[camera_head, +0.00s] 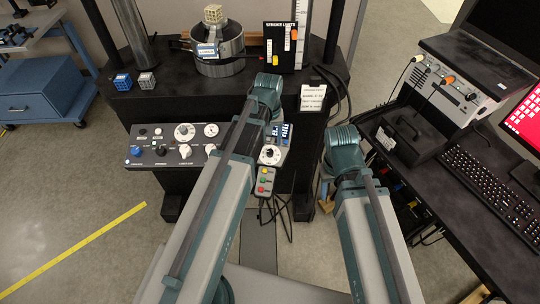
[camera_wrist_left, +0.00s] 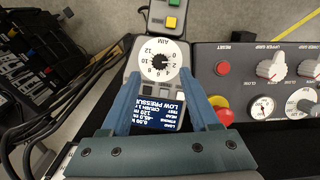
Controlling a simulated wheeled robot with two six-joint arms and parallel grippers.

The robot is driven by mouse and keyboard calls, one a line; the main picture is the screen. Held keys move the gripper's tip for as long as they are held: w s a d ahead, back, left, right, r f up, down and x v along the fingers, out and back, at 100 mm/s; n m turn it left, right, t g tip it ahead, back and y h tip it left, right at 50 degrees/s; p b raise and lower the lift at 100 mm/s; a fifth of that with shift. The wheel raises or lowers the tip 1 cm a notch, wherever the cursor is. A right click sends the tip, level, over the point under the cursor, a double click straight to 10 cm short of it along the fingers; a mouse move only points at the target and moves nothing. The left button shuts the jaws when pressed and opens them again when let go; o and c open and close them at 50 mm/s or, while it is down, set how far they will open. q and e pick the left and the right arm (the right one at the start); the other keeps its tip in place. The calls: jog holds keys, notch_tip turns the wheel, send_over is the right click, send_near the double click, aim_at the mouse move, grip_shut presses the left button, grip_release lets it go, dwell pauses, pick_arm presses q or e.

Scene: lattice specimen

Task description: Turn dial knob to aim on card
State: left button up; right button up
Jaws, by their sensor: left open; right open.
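The aim dial is a white round scale (camera_wrist_left: 143,62) with a black knob (camera_wrist_left: 160,62) at its centre; it also shows in the head view (camera_head: 270,154). I cannot tell its exact reading. Below it in the left wrist view, a blue display (camera_wrist_left: 158,113) reads "LOW PRESSURE". My left gripper (camera_wrist_left: 157,42) is open, its fingertips on either side of the dial, with nothing held; whether they touch it is unclear. A white printed card (camera_head: 313,98) hangs on the press front, too small to read. My right gripper (camera_head: 328,168) is open, partly hidden by its arm, right of the press.
A sloped control panel (camera_head: 172,157) with knobs and gauges lies left of the dial; its red button (camera_wrist_left: 223,114) is near my right-hand finger. A pendant (camera_head: 264,180) with coloured buttons is close by. A desk with a keyboard (camera_head: 490,185) stands at right.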

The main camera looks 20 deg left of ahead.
aim_at(270, 151)
pick_arm(q)
notch_tip(270, 151, down, 6)
jog(key=b, duration=0.4)
jog(key=shift+r, duration=0.25)
jog(key=shift+r, duration=0.1)
grip_shut()
